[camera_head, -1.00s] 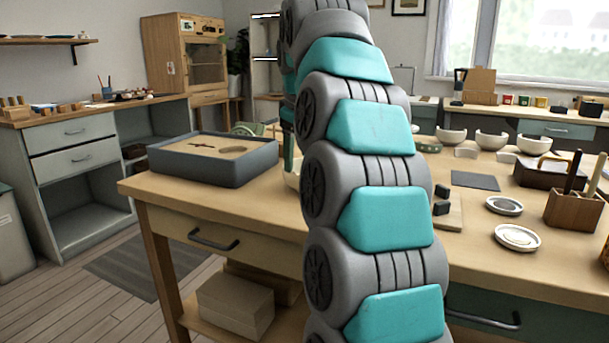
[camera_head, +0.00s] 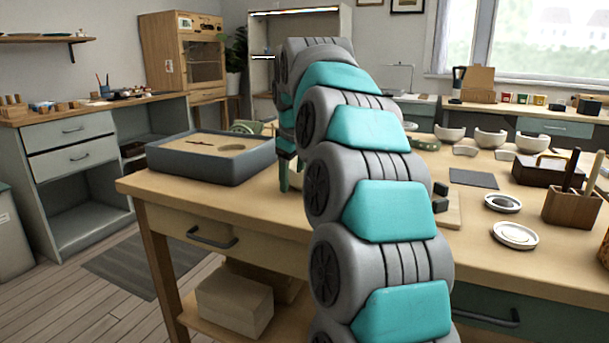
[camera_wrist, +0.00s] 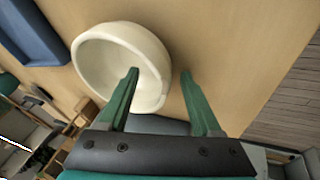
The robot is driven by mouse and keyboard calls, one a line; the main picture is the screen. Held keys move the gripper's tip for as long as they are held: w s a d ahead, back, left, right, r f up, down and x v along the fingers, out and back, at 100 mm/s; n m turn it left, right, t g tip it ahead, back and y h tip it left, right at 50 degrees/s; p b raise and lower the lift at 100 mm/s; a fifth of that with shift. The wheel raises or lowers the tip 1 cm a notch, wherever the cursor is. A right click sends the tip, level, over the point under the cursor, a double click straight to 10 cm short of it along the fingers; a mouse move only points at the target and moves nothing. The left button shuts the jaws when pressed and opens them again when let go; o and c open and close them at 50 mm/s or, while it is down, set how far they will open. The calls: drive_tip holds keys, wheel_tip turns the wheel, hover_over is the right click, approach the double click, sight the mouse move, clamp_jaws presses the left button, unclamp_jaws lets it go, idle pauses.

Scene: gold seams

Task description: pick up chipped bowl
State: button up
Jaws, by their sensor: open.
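A cream bowl (camera_wrist: 97,63) stands on the wooden table in the wrist view, its open side in sight. My gripper (camera_wrist: 159,73) is open. Its left finger reaches over the inside of the bowl, and its right finger is outside, so the right part of the rim lies between them. I cannot tell whether the fingers touch the bowl. I cannot make out a clear chip. In the head view a green finger of my gripper (camera_head: 284,175) shows beside the grey tray, and my arm hides the bowl.
A grey sand tray (camera_head: 213,172) sits on the table left of my gripper. More cream bowls (camera_head: 490,139) stand at the back right. White dishes (camera_head: 515,235), a wooden tool holder (camera_head: 572,208) and a dark mat (camera_head: 473,178) lie on the right. The table's front left corner is clear.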

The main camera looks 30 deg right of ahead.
drive_tip(key=shift+c, duration=0.2)
clamp_jaws()
idle(0.6)
